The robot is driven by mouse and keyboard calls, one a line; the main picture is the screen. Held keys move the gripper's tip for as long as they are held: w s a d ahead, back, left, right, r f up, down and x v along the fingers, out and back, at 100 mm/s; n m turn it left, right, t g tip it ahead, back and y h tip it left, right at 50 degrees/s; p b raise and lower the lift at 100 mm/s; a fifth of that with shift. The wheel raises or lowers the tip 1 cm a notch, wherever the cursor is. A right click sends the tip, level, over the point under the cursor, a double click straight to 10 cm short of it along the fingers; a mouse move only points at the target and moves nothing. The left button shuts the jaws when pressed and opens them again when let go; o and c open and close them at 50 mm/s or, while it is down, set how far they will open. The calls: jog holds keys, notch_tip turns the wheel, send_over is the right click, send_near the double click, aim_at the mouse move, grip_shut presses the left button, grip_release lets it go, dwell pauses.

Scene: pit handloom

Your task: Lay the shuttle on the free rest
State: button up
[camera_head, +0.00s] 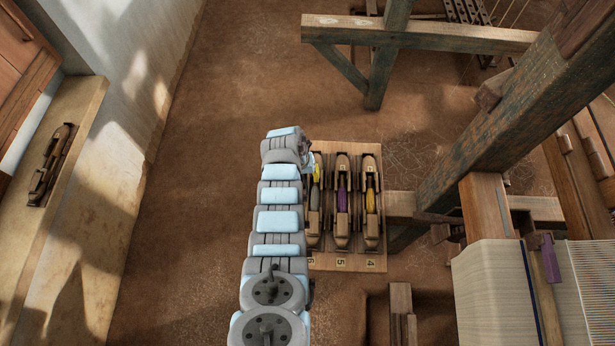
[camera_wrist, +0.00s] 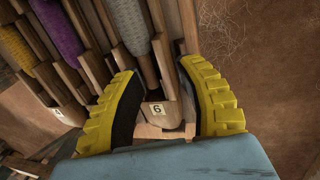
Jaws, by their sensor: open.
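In the head view a wooden board (camera_head: 349,262) lies beside the loom, numbered 6, 5 and 4 along its near edge. It bears three wooden shuttles: one with grey yarn (camera_head: 314,199), one with purple yarn (camera_head: 342,205) and one with yellow yarn (camera_head: 370,201). My gripper (camera_head: 314,165) is at the far end of the grey-yarn shuttle, mostly hidden by my arm. In the wrist view my gripper (camera_wrist: 160,72) is open, its yellow-backed fingers on either side of that shuttle's end, which has a "6" label. Whether the fingers touch it is unclear. No empty place shows on the board.
A dark wooden shuttle-like piece (camera_head: 50,165) lies on the left wall ledge (camera_head: 72,130). The loom's heavy post (camera_head: 470,150) and beam stand right of the board. A purple piece (camera_head: 550,258) sits by the cloth. Bare floor lies between ledge and board.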

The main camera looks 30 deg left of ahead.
jog(key=shift+d+p+v, duration=0.2)
jog(key=shift+p+v, duration=0.5)
jog(key=shift+v, duration=0.25)
jog(key=shift+d+p+v, duration=0.15)
jog(key=shift+p+v, duration=0.5)
jog(key=shift+v, duration=0.3)
jog(key=shift+d+p+v, duration=0.2)
jog(key=shift+p+v, duration=0.5)
jog(key=shift+v, duration=0.25)
jog(key=shift+w, duration=0.2)
